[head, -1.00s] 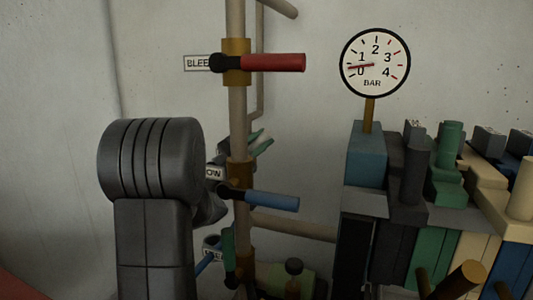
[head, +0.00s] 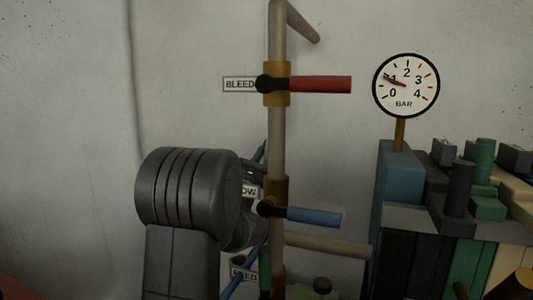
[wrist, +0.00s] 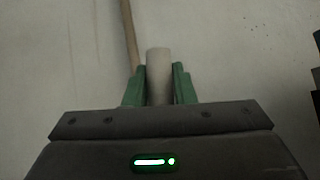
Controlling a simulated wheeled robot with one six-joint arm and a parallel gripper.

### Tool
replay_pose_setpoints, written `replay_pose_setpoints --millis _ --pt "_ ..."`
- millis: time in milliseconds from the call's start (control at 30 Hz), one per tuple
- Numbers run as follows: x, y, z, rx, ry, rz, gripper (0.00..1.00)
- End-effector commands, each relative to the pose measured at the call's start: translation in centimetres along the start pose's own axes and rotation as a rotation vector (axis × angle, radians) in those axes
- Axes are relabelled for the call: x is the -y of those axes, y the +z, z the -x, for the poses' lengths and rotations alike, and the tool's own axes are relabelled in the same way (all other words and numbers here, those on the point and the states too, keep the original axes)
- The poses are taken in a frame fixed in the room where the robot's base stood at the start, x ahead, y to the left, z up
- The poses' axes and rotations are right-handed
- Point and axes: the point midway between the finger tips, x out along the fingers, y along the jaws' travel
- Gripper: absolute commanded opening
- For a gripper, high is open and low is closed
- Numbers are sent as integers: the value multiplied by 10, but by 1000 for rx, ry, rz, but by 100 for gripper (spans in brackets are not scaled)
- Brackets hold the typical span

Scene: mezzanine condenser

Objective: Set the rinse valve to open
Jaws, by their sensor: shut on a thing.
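My gripper (wrist: 158,88) has its green fingers on both sides of a pale, cream cylinder (wrist: 159,72) and is shut on it. It looks like a lever handle; no rinse label is readable, so I cannot confirm which valve it belongs to. In the head view my gripper (head: 260,152) shows only as a bit of green beside the upright pipe (head: 277,140), mostly hidden behind my grey arm. The valve body at the held handle is hidden.
The BLEED valve's red lever (head: 320,84) points right. Below it a blue lever (head: 313,216) points right, its label partly hidden. The pressure gauge (head: 406,86) reads about 1 bar. Coloured blocks (head: 470,205) crowd the right.

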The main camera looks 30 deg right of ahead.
Motion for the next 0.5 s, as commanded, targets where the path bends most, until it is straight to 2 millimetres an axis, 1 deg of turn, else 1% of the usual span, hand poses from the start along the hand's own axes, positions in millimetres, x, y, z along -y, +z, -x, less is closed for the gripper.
replay_pose_setpoints --millis 367,400,467,500 --pt "0 -2 1 -2 4 2 0" --pt "0 -2 1 -3 4 2 29" --pt "0 -2 1 -2 4 2 41" --pt "0 -1 1 -2 4 1 45"
